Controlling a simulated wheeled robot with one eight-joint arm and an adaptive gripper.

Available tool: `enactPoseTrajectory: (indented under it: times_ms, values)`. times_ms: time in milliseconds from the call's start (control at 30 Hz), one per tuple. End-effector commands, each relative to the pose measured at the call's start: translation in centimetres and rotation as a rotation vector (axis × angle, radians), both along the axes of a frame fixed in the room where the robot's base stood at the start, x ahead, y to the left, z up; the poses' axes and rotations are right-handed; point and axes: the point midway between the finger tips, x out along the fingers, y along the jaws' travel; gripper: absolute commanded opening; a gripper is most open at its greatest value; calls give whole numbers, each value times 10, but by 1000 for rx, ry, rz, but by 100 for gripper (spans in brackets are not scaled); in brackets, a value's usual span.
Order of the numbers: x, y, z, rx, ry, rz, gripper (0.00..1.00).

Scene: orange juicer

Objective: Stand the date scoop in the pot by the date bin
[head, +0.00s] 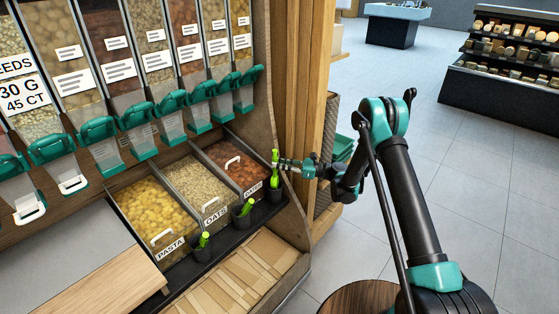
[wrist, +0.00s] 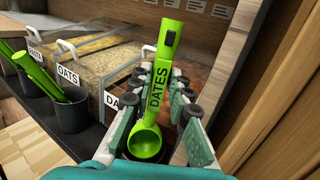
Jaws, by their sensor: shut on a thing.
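The date scoop (head: 275,168) is bright green and roughly upright, with its handle up and its bowl down. The wrist view shows DATES written on the scoop (wrist: 158,85). My gripper (head: 282,164) is shut on the scoop; its fingers flank the handle in the wrist view (wrist: 173,95). The dark pot (head: 275,195) by the date bin (head: 236,168) stands under the scoop. The scoop's bowl is low, near the pot's mouth; I cannot tell whether it is inside. In the wrist view the gripper hides most of the pot.
The oats pot (head: 241,218) and pasta pot (head: 201,251) hold green scoops, left of the date pot. The oats bin (head: 200,184) and pasta bin (head: 150,212) stand beside the date bin. A wooden side panel (head: 286,200) rises close on the right. Dispensers hang above.

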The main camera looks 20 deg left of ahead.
Motion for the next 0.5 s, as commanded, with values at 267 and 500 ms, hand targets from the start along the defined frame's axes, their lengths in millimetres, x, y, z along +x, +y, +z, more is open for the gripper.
enactPoseTrajectory:
  times_ms: [267, 500]
  values:
    - [0, 0, -21, 0, 0, 0, 0]
    - [0, 0, -38, 0, 0, 0, 0]
